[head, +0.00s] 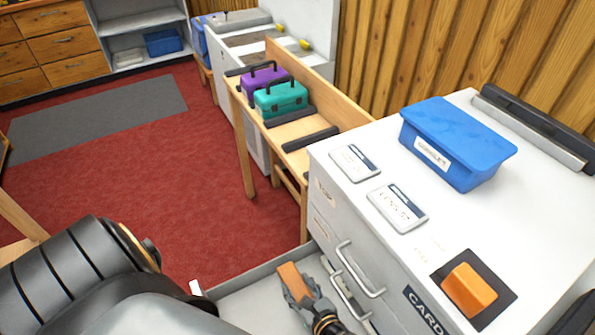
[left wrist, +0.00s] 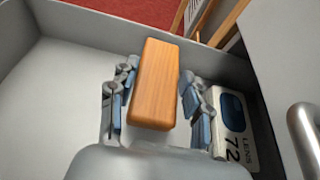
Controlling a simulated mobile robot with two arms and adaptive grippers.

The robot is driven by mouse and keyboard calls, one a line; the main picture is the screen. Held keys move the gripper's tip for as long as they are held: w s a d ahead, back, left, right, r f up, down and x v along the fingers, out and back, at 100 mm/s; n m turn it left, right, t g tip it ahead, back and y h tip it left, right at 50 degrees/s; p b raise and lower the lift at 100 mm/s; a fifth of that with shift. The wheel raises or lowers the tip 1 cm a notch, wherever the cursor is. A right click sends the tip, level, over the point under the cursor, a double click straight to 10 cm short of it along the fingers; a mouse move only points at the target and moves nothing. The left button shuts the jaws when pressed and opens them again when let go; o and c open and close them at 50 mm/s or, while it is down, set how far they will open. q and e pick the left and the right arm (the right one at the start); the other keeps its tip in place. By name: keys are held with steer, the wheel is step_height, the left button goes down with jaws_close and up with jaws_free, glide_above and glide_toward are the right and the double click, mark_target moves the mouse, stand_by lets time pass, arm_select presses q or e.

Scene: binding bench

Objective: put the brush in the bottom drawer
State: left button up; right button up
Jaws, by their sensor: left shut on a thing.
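The brush, seen as a plain wooden block (head: 290,278), is between the fingers of my left gripper (head: 298,291); its underside is hidden. In the left wrist view, my left gripper (left wrist: 152,100) is shut on the brush (left wrist: 155,85), with blue-grey finger pads on both sides. The open drawer (head: 245,287) juts from the white cabinet, and the brush is over or within it; its walls also show in the left wrist view (left wrist: 110,38). I cannot tell whether the brush touches the drawer floor. My right gripper is not in view.
A box marked LENS 72 (left wrist: 232,120) lies in the drawer beside my gripper. Drawer handles (head: 360,270) stick out close to my left gripper. On the cabinet top are a blue bin (head: 455,135), two labelled cards and an orange block (head: 468,290) on a dark square.

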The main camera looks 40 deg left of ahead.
mark_target(298, 291)
arm_select(q)
steer(key=f, duration=0.1)
steer(key=f+b, duration=0.1)
steer(key=f, duration=0.2)
steer(key=shift+w+a, duration=0.2)
steer(key=shift+a, duration=0.1)
steer(key=o, duration=1.2)
steer(key=shift+r, duration=0.1)
steer(key=shift+s+d, duration=0.1)
steer(key=v, duration=1.1)
steer(key=shift+d+r+p, duration=0.3)
steer(key=shift+d, duration=0.05)
steer(key=shift+s, duration=0.1)
